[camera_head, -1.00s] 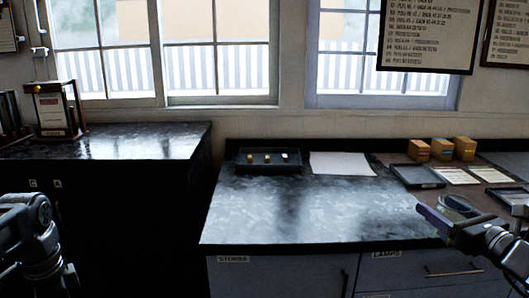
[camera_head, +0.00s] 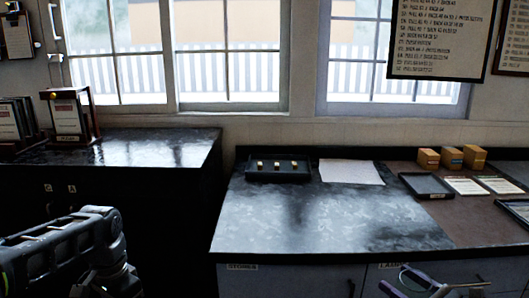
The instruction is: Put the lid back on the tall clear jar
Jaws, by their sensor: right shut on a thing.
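My right gripper (camera_head: 405,284) is at the bottom edge, in front of the bench's drawer fronts. Its fingers are shut on a thin, see-through, round-looking piece, which looks like the lid; its outline is faint and partly cut off by the frame. I see no tall clear jar in this view. My left arm (camera_head: 70,250) comes in at the lower left. Its gripper does not show.
The dark bench top (camera_head: 310,215) is clear in its middle and front. At its back are a black tray (camera_head: 278,176) with small pale pieces and a white sheet (camera_head: 352,172). Wooden blocks (camera_head: 452,158), an empty tray (camera_head: 425,185) and cards (camera_head: 463,186) are at the right.

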